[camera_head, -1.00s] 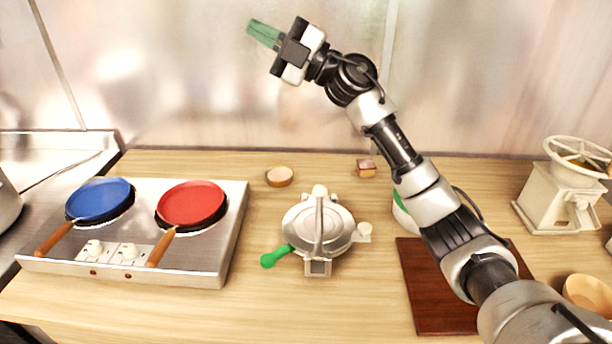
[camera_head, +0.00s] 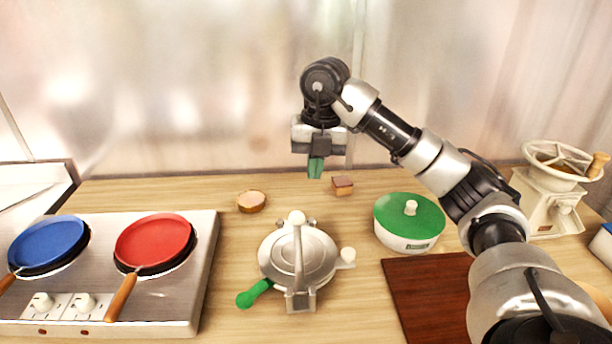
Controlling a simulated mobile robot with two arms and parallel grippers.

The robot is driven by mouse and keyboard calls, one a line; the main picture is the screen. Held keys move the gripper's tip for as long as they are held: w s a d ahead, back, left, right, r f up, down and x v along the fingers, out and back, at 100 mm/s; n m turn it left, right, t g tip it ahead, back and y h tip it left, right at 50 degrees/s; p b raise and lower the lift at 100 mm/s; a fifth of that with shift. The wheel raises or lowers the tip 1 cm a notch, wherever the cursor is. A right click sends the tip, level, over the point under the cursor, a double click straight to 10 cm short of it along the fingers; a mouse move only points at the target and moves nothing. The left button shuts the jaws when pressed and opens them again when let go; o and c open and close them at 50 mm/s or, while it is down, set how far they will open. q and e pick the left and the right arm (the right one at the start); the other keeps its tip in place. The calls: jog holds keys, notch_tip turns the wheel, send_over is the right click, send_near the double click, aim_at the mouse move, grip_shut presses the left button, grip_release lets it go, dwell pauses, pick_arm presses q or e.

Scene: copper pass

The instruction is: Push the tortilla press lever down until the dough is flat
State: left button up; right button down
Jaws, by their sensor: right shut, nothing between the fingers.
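The silver tortilla press (camera_head: 318,258) stands on the wooden counter in the middle of the head view, and its plates look closed together. Its lever (camera_head: 255,293) has a green grip and sticks out low at the press's front left. I cannot see any dough; the plates hide what is between them. My right gripper (camera_head: 315,170) hangs above the back of the counter, behind and above the press, fingers pointing down. Its green fingers are shut with nothing between them, and it is apart from the press. My left gripper is not in view.
A steel stove with a blue pan (camera_head: 47,243) and a red pan (camera_head: 154,242) stands left. A green-lidded pot (camera_head: 409,217), a dark board (camera_head: 428,292) and a hand mill (camera_head: 548,195) are right. A small round dish (camera_head: 251,201) and block (camera_head: 342,184) lie behind the press.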

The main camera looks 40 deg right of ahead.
jog(key=p, duration=0.2)
send_over(301, 222)
jog(key=s, duration=0.3)
notch_tip(301, 222, down, 9)
jog(key=w, duration=0.1)
jog(key=w+f+p, duration=0.1)
jog(key=w+f, duration=0.1)
jog(key=shift+d+f, duration=0.25)
